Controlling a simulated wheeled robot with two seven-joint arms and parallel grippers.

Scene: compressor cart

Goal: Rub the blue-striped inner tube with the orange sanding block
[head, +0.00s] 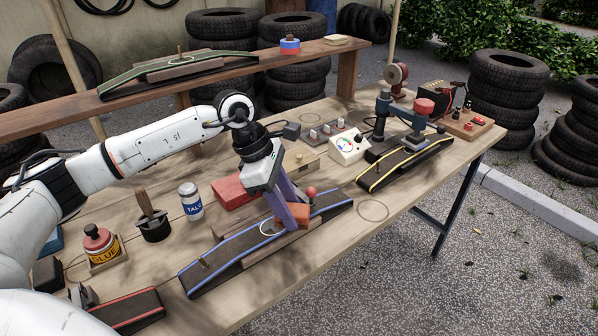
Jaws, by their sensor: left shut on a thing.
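The blue-striped inner tube (228,266) lies on its wooden support on the table, front middle, with a valve stem standing near its left end. My left gripper (291,220) points down over the tube's right half. It is shut on the orange sanding block (291,216), which sits at the tube's upper face. The block appears to touch the tube, but the fingers partly hide the contact. My right gripper is not in view.
A talc can (191,201), a glue pot (101,246) and a brush in a dark holder (152,222) stand left. A red box (233,190) lies behind the tube. A yellow-striped tube (405,163) and a clamp press (382,122) are right. A red-striped tube (128,310) lies front left.

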